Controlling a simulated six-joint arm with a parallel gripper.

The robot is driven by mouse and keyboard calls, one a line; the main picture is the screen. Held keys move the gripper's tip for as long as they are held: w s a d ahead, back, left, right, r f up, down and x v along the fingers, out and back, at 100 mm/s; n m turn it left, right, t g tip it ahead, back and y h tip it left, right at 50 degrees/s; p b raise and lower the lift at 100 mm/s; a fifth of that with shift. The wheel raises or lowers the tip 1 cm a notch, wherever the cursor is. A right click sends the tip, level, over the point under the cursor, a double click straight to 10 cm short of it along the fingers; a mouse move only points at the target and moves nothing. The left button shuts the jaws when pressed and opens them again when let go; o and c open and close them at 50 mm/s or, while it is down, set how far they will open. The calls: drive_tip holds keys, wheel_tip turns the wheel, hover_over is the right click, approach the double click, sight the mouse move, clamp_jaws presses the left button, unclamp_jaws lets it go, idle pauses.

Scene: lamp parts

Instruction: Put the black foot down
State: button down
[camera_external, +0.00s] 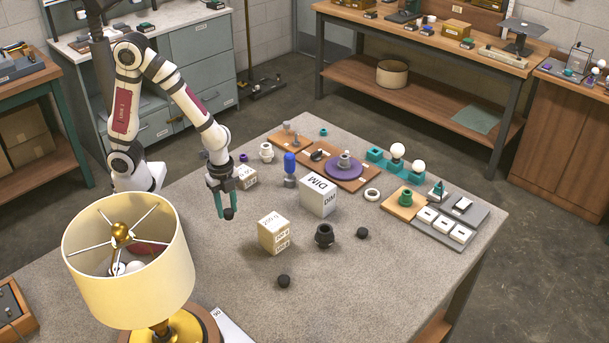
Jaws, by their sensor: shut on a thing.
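My gripper (226,205), with teal fingers, points down over the left part of the grey table. It is shut on a small round black foot (229,214), held low at the fingertips. I cannot tell whether the foot touches the table. Two similar black feet lie on the table: one near the front (284,281) and one to the right (362,233). A larger black socket-like part (324,235) stands between them, behind the front foot.
A blue-topped part (290,168) stands behind. A large lamp (128,260) fills the front left. Bare table lies around my gripper and at front right.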

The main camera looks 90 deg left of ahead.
drive_tip(key=w+a+r+m, duration=0.1)
drive_tip(key=w+a+r, duration=0.1)
drive_tip(key=w+r, duration=0.6)
drive_tip(key=w+a+r, duration=0.2)
drive_tip(key=w+r, duration=0.2)
drive_tip(key=w, duration=0.7)
hover_over(310, 178)
drive_tip(key=f, duration=0.6)
drive_tip(key=shift+s+d+f, duration=0.15)
drive_tip(key=shift+d, duration=0.05)
drive_tip(key=shift+a+f, duration=0.2)
drive_tip(key=shift+f, duration=0.9)
drive_tip(key=shift+a+f, duration=0.15)
drive_tip(key=shift+f, duration=0.95)
drive_tip(key=c, duration=0.5)
unclamp_jaws()
drive_tip(key=shift+f, duration=0.1)
